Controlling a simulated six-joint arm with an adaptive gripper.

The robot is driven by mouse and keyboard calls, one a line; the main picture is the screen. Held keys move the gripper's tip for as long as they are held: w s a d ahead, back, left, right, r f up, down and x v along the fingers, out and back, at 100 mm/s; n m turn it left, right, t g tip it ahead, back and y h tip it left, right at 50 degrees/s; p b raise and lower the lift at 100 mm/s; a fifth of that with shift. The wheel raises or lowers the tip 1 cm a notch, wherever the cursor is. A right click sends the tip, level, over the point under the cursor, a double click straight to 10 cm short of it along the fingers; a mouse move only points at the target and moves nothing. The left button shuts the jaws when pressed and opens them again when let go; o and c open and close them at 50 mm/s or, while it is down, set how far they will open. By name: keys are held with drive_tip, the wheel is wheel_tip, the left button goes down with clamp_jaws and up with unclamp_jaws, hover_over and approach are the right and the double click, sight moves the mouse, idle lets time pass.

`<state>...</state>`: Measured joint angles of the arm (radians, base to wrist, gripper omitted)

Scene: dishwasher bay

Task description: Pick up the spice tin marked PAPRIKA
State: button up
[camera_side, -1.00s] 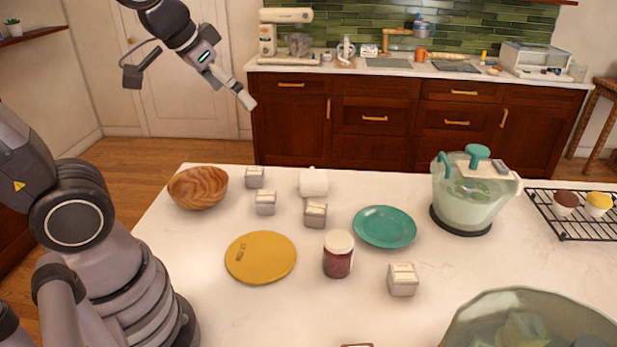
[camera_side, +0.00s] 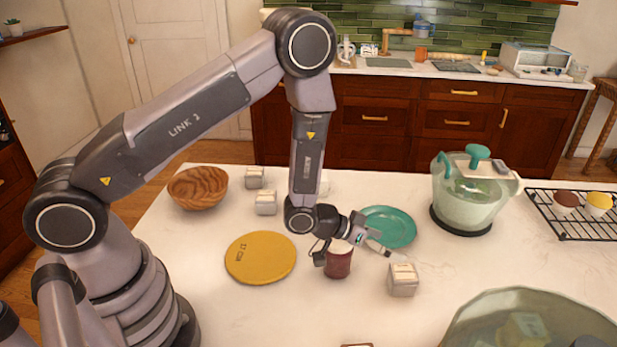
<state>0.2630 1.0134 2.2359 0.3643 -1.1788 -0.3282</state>
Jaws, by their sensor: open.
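Several small square tins with pale lids stand on the white counter. One tin (camera_side: 403,281) is at the front right of the group, and two more, a rear tin (camera_side: 254,178) and a nearer tin (camera_side: 266,203), stand by the wooden bowl. The lid markings are too small to read, so I cannot tell which is PAPRIKA. My gripper (camera_side: 393,254) is open and empty, just behind and above the front right tin, apart from it as far as I can see. My arm hides the middle of the group.
A red jar (camera_side: 338,262) stands close under my wrist, partly hidden. A teal plate (camera_side: 391,225) is behind my gripper. A yellow disc (camera_side: 261,258), wooden bowl (camera_side: 198,189), green pitcher (camera_side: 466,205), wire rack (camera_side: 571,229) and large glass bowl (camera_side: 480,312) surround the area.

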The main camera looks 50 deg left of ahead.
sight(395, 273)
wheel_tip(395, 273, down, 6)
drive_tip(key=shift+f, duration=0.2)
drive_tip(key=x, duration=0.5)
drive_tip(key=shift+f, duration=0.35)
drive_tip(key=shift+s, duration=0.1)
drive_tip(key=shift+c, duration=0.3)
drive_tip(key=c, duration=1.3)
drive_tip(key=shift+r, duration=0.1)
drive_tip(key=shift+c, duration=0.2)
